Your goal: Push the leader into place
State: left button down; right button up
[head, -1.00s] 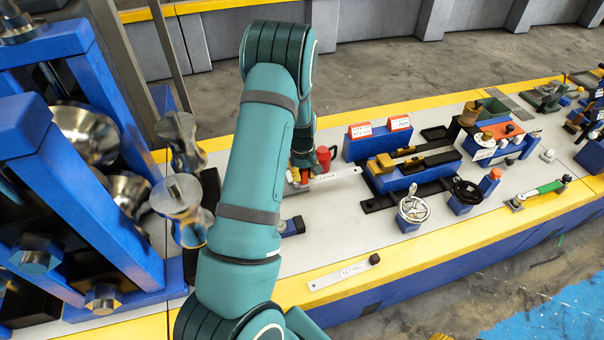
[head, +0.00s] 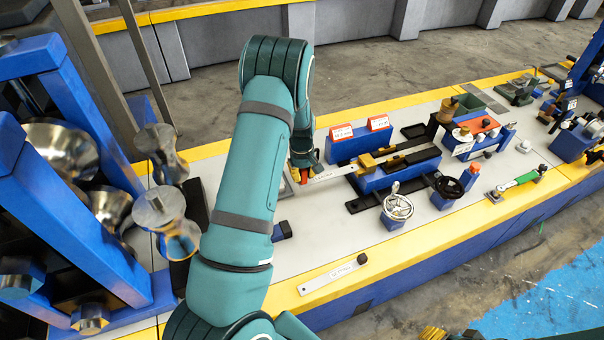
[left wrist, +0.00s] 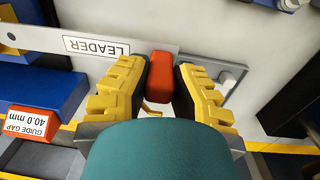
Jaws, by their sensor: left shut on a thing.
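The leader (head: 330,174) is a flat, pale metal strip with a printed label. In the head view it runs right into the blue guide unit (head: 372,180), and a strip continues between the guide's yellow and dark parts. In the left wrist view the leader (left wrist: 35,38) lies flat, its label upside down. My left gripper (left wrist: 160,85) has yellow ribbed fingers shut on the red handle (left wrist: 159,70) at the leader's end. In the head view my left gripper (head: 303,176) is mostly hidden by my arm. Yellow ribbed tips of my right gripper (head: 432,333) show at the bottom edge.
Metal rollers (head: 160,208) in a blue frame stand at left. Two red-topped label blocks (head: 342,132) sit behind the guide. A handwheel (head: 398,206) and a black knob (head: 449,188) stand in front. A loose labelled strip (head: 333,275) lies near the yellow front edge.

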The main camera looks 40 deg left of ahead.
pick_arm(q)
jog(key=shift+w, duration=0.1)
dwell(0.3)
jog(key=shift+w+d, duration=0.25)
jog(key=shift+w, duration=0.15)
jog(key=shift+r, duration=0.1)
jog(key=shift+s+a, duration=0.2)
jog(key=shift+s, duration=0.15)
jog(key=shift+s+a, duration=0.1)
jog(key=shift+s, duration=0.1)
jog(key=shift+w, duration=0.1)
dwell(0.4)
